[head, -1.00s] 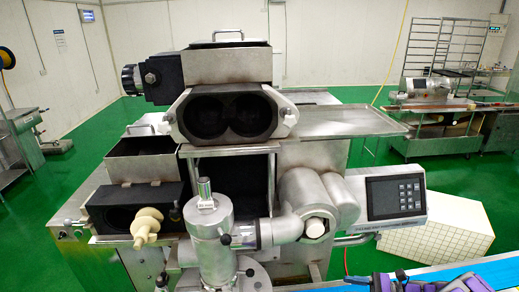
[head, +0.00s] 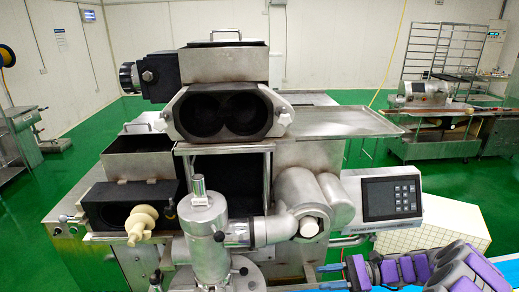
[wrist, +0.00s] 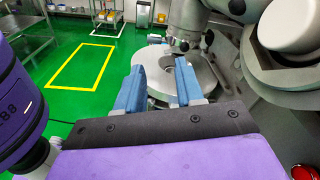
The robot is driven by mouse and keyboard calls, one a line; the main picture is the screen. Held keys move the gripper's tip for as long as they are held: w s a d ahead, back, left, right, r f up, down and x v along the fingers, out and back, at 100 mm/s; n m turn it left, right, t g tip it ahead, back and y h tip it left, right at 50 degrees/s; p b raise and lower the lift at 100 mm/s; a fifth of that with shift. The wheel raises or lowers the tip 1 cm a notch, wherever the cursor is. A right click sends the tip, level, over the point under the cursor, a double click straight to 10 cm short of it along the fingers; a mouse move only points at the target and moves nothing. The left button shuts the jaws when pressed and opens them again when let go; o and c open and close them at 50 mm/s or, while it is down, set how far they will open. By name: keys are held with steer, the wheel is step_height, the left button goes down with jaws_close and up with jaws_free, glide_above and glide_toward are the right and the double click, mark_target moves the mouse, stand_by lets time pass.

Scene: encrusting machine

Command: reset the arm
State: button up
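My arm, purple and dark grey, shows at the lower right of the head view, in front of the machine. My gripper (wrist: 157,88) shows in the wrist view with two blue fingers apart and nothing between them. The encrusting machine (head: 225,68) fills the middle of the head view, with two round dark openings in its front block. In the wrist view a round metal plate (wrist: 198,82) of the machine lies beyond the fingers. I cannot tell the distance between them.
The control panel (head: 392,197) is at the machine's right, close to my arm. A cream screw-shaped part (head: 141,222) sticks out at the left. Green floor (wrist: 60,110) is open at left in the wrist view.

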steer(key=s+a+r+n+g+h, duration=0.35)
steer(key=s+a+r+n, duration=0.2)
steer(key=a, duration=0.45)
steer(key=s+a+r+n+g+h+b, duration=0.1)
steer(key=s+a+r+n+h, duration=0.15)
steer(key=s, duration=0.35)
steer(key=s+a+r+n+g+h+b, duration=0.1)
steer(key=s+n+h, duration=0.15)
steer(key=s, duration=0.25)
steer(key=s+d+f+n+t+h+b, duration=0.1)
steer(key=s+d+t+h, duration=0.1)
steer(key=s, duration=0.6)
steer(key=s+d+f+n+t+h+b, duration=0.1)
steer(key=s+d+f+n+t+h, duration=0.1)
steer(key=s+d+h, duration=0.3)
steer(key=s+h, duration=0.1)
steer(key=s, duration=0.1)
steer(key=shift+s+h, duration=0.35)
